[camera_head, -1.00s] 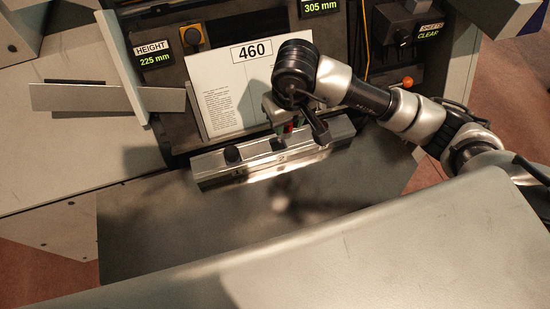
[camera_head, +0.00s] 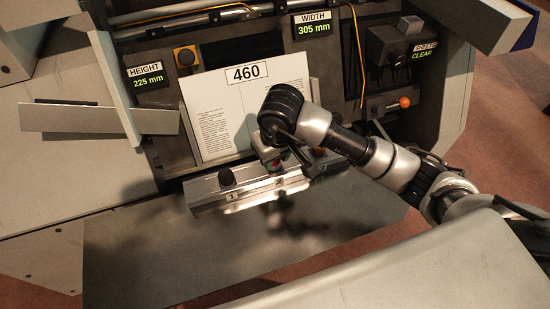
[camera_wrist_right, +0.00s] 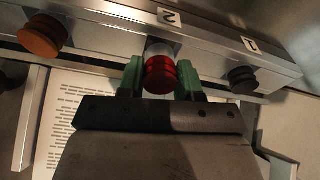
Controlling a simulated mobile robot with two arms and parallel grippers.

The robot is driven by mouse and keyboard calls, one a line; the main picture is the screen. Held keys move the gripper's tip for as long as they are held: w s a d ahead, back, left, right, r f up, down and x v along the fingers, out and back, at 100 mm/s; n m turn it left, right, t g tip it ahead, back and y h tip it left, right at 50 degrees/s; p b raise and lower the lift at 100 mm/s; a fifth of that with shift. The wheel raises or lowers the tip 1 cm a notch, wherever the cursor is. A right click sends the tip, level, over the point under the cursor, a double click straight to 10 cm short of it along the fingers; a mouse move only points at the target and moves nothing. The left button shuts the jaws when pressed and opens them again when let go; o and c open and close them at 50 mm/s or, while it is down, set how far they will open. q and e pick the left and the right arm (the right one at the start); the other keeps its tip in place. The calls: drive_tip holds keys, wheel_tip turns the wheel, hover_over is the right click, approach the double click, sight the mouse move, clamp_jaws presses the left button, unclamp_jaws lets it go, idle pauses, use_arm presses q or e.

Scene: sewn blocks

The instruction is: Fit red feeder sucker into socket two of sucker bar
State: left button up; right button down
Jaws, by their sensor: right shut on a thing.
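The red feeder sucker (camera_wrist_right: 160,74) has a ribbed red body and a pale top. My right gripper (camera_wrist_right: 160,82) is shut on it, with a green finger on each side. The sucker bar (camera_wrist_right: 215,52) is a long metal bar with number labels. The sucker is at the bar's label 2 (camera_wrist_right: 169,17), its pale top against or just in front of the bar; I cannot tell how far it is seated. In the head view my right gripper (camera_head: 283,158) is over the middle of the bar (camera_head: 207,192), and the arm partly hides the bar. My left gripper is not in view.
A black sucker (camera_wrist_right: 242,80) sits by label 1 (camera_wrist_right: 251,44); it shows in the head view too (camera_head: 226,177). An orange-brown sucker (camera_wrist_right: 42,35) is on the other side. A sheet marked 460 (camera_head: 247,105) stands behind the bar. A grey plate (camera_head: 150,250) lies in front.

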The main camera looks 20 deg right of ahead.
drive_tip(key=shift+s+f, duration=0.3)
drive_tip(key=shift+f, duration=0.45)
drive_tip(key=c, duration=1)
unclamp_jaws()
drive_tip(key=shift+w+f, duration=0.1)
drive_tip(key=shift+w, duration=0.05)
drive_tip(key=shift+o, duration=1.2)
drive_tip(key=shift+w, duration=0.15)
drive_tip(key=shift+a, duration=0.1)
